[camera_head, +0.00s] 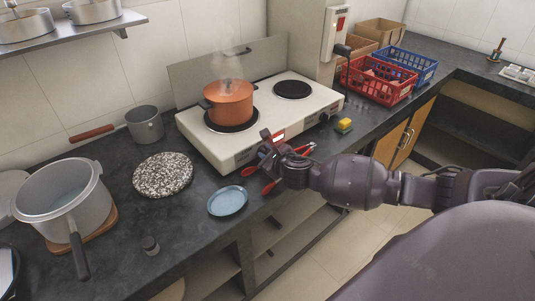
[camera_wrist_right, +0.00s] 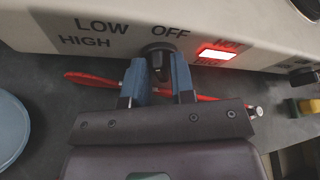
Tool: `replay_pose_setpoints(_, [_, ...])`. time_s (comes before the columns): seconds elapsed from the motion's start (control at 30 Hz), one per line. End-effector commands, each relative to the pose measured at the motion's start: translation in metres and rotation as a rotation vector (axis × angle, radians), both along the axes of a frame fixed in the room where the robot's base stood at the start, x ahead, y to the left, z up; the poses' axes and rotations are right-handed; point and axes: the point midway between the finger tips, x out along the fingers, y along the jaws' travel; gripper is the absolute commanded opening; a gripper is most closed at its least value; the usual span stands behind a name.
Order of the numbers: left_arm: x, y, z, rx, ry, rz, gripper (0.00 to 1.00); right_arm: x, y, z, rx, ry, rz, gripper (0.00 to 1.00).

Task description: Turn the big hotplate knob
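The white two-plate hotplate (camera_head: 262,128) stands on the counter. Its big left plate carries a steaming orange pot (camera_head: 229,102). The black big-plate knob (camera_wrist_right: 158,60) is on the front panel below OFF in the right wrist view; in the head view my gripper hides it. LOW and HIGH are printed to its left, and a red indicator (camera_wrist_right: 218,54) is lit to its right. My right gripper (camera_head: 264,152) is at the panel, its blue fingers (camera_wrist_right: 159,75) apart on both sides of the knob; contact cannot be told. My left gripper is out of view.
Red-handled tongs (camera_wrist_right: 95,79) lie under my right gripper. A blue plate (camera_head: 228,201), a speckled round board (camera_head: 163,175) and a large grey pot (camera_head: 63,194) are left.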

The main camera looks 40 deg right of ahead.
Motion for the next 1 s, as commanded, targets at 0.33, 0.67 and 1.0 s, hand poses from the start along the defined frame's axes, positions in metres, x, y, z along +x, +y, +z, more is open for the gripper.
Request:
replay_pose_setpoints(0.33, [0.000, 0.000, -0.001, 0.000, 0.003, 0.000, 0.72, 0.000, 0.000, 0.000, 0.001, 0.000, 0.000, 0.00])
replay_pose_setpoints(0.67, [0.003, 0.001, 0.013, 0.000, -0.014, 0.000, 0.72, 0.000, -0.002, 0.005, 0.093, 0.004, 0.001, 0.00])
replay_pose_setpoints(1.0, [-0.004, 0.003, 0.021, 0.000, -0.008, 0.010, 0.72, 0.000, -0.004, 0.005, 0.319, 0.023, 0.000, 0.00])
